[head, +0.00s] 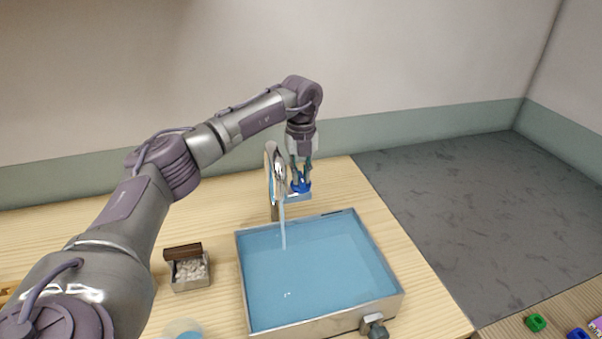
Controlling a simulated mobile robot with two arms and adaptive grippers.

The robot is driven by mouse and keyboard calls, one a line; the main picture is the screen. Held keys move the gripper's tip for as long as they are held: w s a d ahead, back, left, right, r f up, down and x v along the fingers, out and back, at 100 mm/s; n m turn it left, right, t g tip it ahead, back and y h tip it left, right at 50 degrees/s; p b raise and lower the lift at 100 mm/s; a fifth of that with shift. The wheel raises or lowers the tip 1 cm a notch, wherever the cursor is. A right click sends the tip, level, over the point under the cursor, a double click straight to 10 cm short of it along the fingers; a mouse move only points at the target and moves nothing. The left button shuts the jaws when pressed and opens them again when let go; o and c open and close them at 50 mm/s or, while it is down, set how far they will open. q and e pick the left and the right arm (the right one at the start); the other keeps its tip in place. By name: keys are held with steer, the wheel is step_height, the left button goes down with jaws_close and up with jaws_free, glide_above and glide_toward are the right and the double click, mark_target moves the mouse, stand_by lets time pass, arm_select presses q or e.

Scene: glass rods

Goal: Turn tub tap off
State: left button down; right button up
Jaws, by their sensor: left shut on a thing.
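The tub (390,297) is a metal-rimmed basin full of blue water on the wooden table. The tap (279,165) stands behind its back left edge, and a thin stream of water runs from it into the tub. My left gripper (301,179) points straight down from above and is shut on the blue tap knob (301,187), beside the spout. The fingers partly cover the knob. My right gripper is not in view.
A small box of pale stones (190,272) with a dark brown block on its back edge stands left of the tub. A drain valve (375,326) sticks out at the tub's front. Green (535,322) and blue (577,334) objects lie at the lower right.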

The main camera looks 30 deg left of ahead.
arm_select(q)
steer(key=m, duration=0.3)
steer(key=shift+r, duration=0.1)
steer(key=m, duration=0.5)
steer(key=shift+m+p, duration=0.3)
steer(key=shift+p, duration=0.05)
steer(key=m, duration=0.4)
steer(key=shift+m, duration=2.3)
steer(key=c, duration=1.2)
jaws_free()
steer(key=shift+o, duration=0.2)
